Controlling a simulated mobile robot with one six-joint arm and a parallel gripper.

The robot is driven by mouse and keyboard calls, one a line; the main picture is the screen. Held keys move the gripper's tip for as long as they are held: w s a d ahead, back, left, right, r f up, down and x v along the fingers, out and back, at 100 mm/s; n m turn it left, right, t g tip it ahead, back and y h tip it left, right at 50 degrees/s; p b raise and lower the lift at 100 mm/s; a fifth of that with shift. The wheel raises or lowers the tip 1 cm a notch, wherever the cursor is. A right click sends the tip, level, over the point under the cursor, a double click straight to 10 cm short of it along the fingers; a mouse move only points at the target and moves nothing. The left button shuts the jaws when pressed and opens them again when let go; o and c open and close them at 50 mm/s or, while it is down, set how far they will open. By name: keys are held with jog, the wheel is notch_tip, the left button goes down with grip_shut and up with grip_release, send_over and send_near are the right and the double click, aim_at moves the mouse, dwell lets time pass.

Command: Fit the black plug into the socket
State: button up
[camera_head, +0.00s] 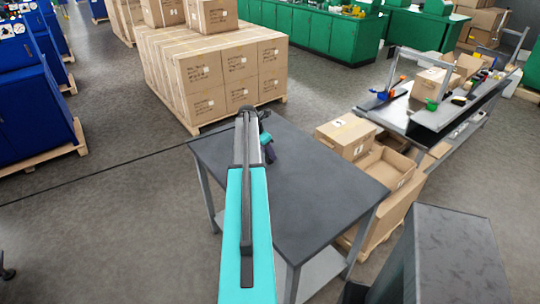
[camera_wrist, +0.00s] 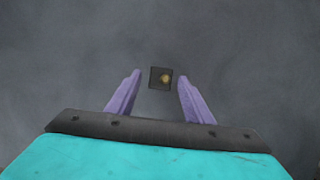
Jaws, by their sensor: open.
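My gripper (camera_wrist: 159,79) is open, its two purple fingers spread apart over a dark grey tabletop. A small dark square block (camera_wrist: 161,78) with a brass-coloured spot shows between the fingertips in the wrist view. A gap is visible on both sides of it, and nothing is held. I cannot tell whether this block is the black plug or the socket. No second such part is visible. In the head view my arm reaches over the dark table (camera_head: 322,185) to its far left part and hides what lies under the gripper.
The tabletop right of my arm is clear. Cardboard boxes (camera_head: 345,136) stand beyond the table's right edge, and a grey workbench (camera_head: 433,118) is farther back. Stacked cartons on a pallet (camera_head: 205,82) stand behind the table. A dark grey cabinet (camera_head: 455,255) is at front right.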

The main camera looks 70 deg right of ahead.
jog(key=shift+p+x, duration=0.4)
jog(key=shift+x, duration=1.1)
jog(key=shift+r, duration=0.1)
grip_shut()
jog(key=shift+d+r, duration=0.1)
jog(key=shift+r+b, duration=0.75)
jog(key=shift+r, duration=0.25)
jog(key=shift+a+r+b, duration=0.35)
jog(key=shift+a+r, duration=0.05)
jog(key=shift+r, duration=0.2)
jog(key=a+b, duration=0.1)
jog(key=a, duration=0.4)
jog(key=s+a+r+b, duration=0.1)
jog(key=a+b, duration=0.1)
jog(key=a, duration=0.3)
jog(key=s+a+b, duration=0.1)
jog(key=a, duration=0.4)
jog(key=shift+a+r, duration=0.1)
jog(key=shift+r, duration=0.2)
